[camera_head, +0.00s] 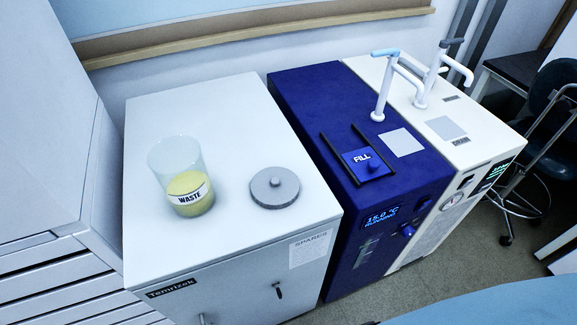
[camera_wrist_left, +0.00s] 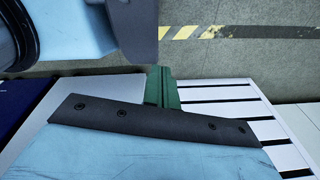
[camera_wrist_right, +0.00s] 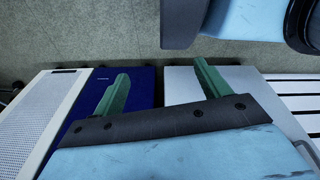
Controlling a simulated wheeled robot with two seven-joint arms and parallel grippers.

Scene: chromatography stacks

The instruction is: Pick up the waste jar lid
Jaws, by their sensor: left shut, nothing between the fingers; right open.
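The waste jar lid (camera_head: 275,187) is a flat grey disc with a small knob. It lies on the white cabinet top (camera_head: 235,115), to the right of the waste jar (camera_head: 176,165). The jar is clear, labelled WASTE, with yellow contents in its lower part, and stands upright without a cover. My left gripper (camera_wrist_left: 161,86) is shut with its green fingers together and nothing between them. My right gripper (camera_wrist_right: 160,85) is open and empty, its green fingers wide apart. Neither gripper shows in the head view, and the lid shows in neither wrist view.
A blue unit (camera_head: 300,85) with a FILL hatch (camera_head: 366,162) and a display stands right of the cabinet. A grey drawer cabinet (camera_head: 55,265) is at left. The cabinet top around the lid is clear.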

